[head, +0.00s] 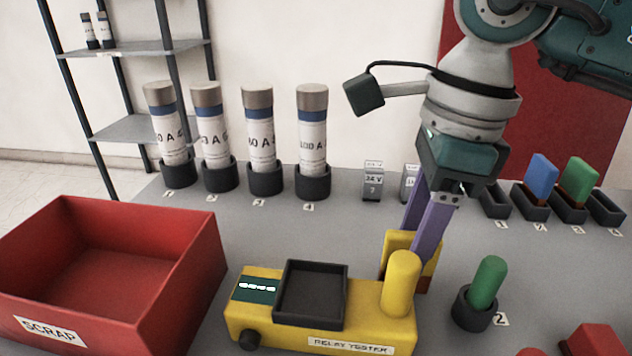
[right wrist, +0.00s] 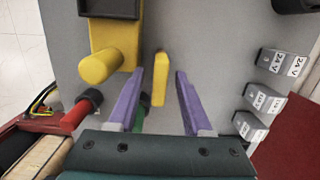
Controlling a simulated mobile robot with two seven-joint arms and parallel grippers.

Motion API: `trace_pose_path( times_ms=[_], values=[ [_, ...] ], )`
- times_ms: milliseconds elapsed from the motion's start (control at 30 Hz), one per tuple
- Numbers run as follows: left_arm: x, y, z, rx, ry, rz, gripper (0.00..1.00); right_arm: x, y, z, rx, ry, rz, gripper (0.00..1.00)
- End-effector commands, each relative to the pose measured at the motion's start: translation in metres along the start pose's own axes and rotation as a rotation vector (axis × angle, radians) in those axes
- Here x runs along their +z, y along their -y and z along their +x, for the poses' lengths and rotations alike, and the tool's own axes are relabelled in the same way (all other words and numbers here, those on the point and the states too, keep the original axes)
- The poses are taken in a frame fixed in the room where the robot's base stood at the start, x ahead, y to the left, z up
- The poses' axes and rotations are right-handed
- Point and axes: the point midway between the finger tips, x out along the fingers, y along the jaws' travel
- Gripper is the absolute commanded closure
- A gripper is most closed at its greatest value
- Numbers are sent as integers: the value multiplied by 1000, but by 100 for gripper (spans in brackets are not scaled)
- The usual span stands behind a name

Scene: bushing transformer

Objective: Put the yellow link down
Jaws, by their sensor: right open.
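The yellow link (head: 431,254) stands upright behind the yellow post of the relay tester in the head view, its brown lower part near the grey table. The post hides part of it. In the right wrist view the yellow link (right wrist: 159,80) shows edge-on between my purple fingers, with a gap on each side. My right gripper (right wrist: 168,85) is open around it; it also shows from the side in the head view (head: 424,230). My left gripper is not in view.
The relay tester (head: 365,335) and a green peg (head: 489,282) in a dark cup stand close by. A red scrap bin (head: 190,262) is at left. Holders with a blue link (head: 541,168) and a green link (head: 580,174) stand at right. Tall fuses (head: 311,130) and small grey relays (head: 373,182) stand behind.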

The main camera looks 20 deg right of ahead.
Motion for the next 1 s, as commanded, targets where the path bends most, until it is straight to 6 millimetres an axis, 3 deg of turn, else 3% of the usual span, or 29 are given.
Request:
trace_pose_path(
  times_ms=[267, 700, 1000],
  values=[
    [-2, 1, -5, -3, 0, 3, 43, 1, 2, -17, -5, 3, 0, 50],
    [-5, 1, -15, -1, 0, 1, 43, 1, 1, -108, -4, 3, 0, 50],
    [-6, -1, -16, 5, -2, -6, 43, 0, 0, -124, 1, 0, 1, 50]
  ],
)
